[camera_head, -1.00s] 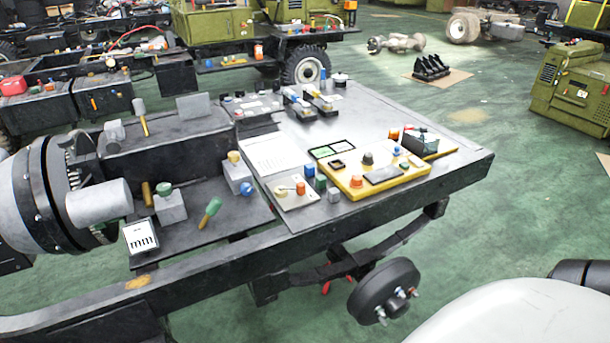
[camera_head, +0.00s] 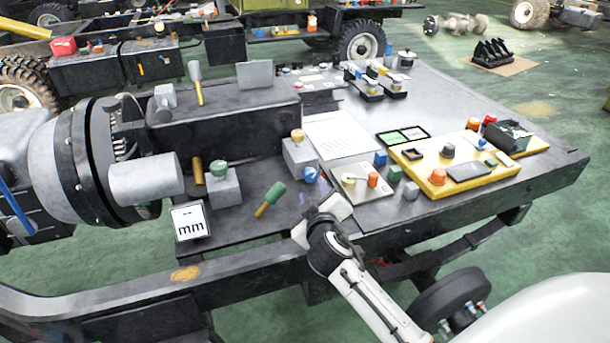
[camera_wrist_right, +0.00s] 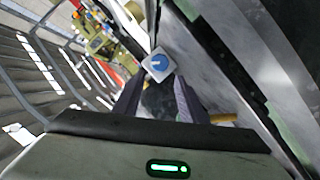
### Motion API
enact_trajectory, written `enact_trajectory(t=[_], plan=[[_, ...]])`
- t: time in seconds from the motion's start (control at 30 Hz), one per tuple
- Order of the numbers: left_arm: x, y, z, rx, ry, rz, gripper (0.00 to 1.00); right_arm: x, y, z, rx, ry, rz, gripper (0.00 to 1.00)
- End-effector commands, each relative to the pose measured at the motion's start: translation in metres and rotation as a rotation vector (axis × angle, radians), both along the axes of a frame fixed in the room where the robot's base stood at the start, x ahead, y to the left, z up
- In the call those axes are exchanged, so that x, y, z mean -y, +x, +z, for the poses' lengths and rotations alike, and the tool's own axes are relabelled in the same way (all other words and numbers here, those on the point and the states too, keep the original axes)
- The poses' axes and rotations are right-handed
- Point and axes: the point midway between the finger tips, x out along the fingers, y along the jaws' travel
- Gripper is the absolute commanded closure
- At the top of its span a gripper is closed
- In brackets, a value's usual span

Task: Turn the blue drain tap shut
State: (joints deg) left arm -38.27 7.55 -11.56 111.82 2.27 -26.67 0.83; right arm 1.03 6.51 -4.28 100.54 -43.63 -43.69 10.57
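The blue drain tap (camera_head: 311,174) is a round blue knob on the side of a small grey block (camera_head: 297,152) with a tan knob on top. In the right wrist view the blue tap (camera_wrist_right: 157,63) shows its face with a pale mark, beyond the fingertips. My right gripper (camera_head: 312,199) is just below and in front of the tap in the head view. In the right wrist view the right gripper (camera_wrist_right: 157,84) is open, with a clear gap between its dark fingers, and it looks apart from the tap. My left gripper is not in view.
A green-handled tool (camera_head: 270,199) lies left of my right gripper. A block with a green knob (camera_head: 223,184) and a "mm" sign (camera_head: 189,222) stand farther left. A plate with an orange knob (camera_head: 352,186) and a yellow board (camera_head: 440,186) are to the right. The chassis rail (camera_head: 250,258) runs in front.

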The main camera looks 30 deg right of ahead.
Motion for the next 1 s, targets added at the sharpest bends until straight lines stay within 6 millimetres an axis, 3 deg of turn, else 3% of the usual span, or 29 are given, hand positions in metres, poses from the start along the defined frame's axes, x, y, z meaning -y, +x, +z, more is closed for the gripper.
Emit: enact_trajectory(t=[0.2,0.5,0.9,1.0], plan=[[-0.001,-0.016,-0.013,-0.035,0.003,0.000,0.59,0.020,0.035,-0.012,0.000,-0.001,0.000,0.62],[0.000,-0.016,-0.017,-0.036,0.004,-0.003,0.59,0.038,0.070,-0.025,-0.001,0.000,0.001,0.62],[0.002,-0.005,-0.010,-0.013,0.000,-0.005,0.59,0.041,0.076,-0.027,-0.001,0.001,0.003,0.62],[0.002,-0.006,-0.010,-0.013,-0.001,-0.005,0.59,0.041,0.076,-0.027,-0.001,0.001,0.003,0.77]])
